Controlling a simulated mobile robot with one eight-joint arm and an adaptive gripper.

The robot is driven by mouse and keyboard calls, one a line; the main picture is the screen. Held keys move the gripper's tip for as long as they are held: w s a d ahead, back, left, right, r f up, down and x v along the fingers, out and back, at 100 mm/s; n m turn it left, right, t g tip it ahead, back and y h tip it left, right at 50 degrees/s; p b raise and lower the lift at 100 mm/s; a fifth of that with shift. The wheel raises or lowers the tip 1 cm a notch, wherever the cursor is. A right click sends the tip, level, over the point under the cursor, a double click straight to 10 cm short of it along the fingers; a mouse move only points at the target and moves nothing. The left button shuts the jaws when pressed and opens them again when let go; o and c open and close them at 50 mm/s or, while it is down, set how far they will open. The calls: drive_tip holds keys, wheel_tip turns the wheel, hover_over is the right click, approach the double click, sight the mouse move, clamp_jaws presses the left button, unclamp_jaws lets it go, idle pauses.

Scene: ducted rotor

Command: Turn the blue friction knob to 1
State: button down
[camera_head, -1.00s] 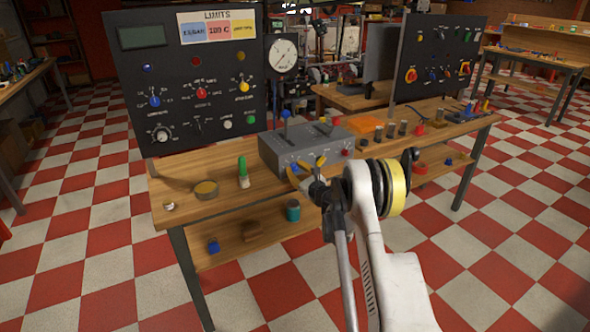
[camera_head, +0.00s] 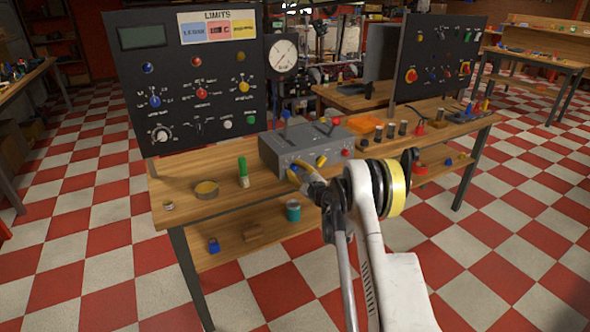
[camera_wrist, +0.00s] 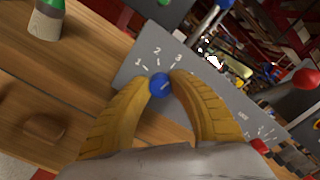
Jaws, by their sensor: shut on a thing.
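The blue friction knob (camera_wrist: 160,86) is on the sloped front of a grey control box (camera_head: 270,155). In the wrist view the printed numbers 1, 2 and 3 arc around its upper side, with 1 at the left and 3 at the right. A small pale mark on the knob seems to point toward the upper right, but it is hard to read. My gripper (camera_wrist: 160,80) is shut on the knob, with one yellow finger at each side. In the head view my gripper (camera_head: 300,177) is at the box's front left, and the knob is mostly hidden.
Levers stand on top of the box, one with a red ball (camera_wrist: 305,77). A black panel (camera_head: 190,75) stands behind.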

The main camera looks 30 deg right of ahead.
drive_tip(key=n, duration=0.4)
drive_tip(key=shift+n, duration=0.3)
drive_tip(key=n, duration=0.4)
drive_tip(key=shift+f+n, duration=0.1)
drive_tip(key=shift+n, duration=0.2)
drive_tip(key=n, duration=0.4)
drive_tip(key=shift+n, duration=0.3)
drive_tip(key=shift+f+n, duration=0.1)
drive_tip(key=shift+n, duration=2)
drive_tip(key=c, duration=1.2)
unclamp_jaws()
drive_tip(key=shift+o, duration=0.2)
